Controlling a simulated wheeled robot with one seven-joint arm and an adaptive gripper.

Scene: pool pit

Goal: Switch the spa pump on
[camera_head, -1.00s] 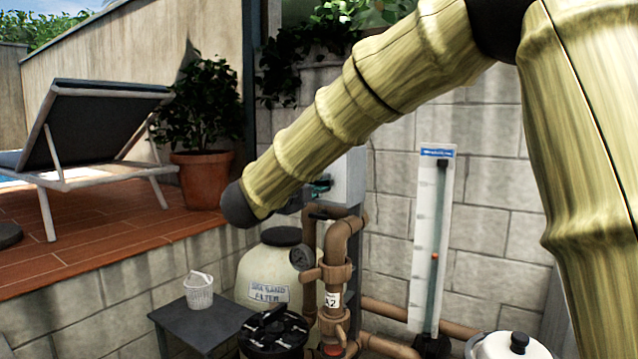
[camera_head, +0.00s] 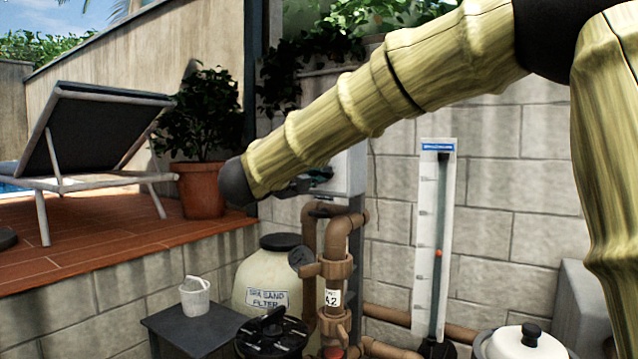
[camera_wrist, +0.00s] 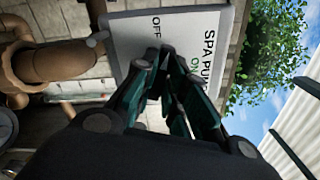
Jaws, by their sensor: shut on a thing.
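The spa pump switch box (camera_head: 349,172) is a pale grey box on the wall behind the pipes, partly hidden by my arm. In the wrist view its front panel (camera_wrist: 128,38) is turned sideways, with "SPA PUMP", "OFF" and "ON" printed on it. My gripper (camera_wrist: 168,52) has its dark green fingers close together at the panel, between the OFF and ON words. It is shut on the switch handle, which the fingers hide, so its position cannot be told. In the head view a little of my gripper (camera_head: 318,179) shows at the box's left side.
A small table (camera_head: 165,322) holds a white bucket (camera_head: 195,298). A white flow tube (camera_head: 436,235) stands to the right. A plant pot (camera_head: 201,190) is on the deck.

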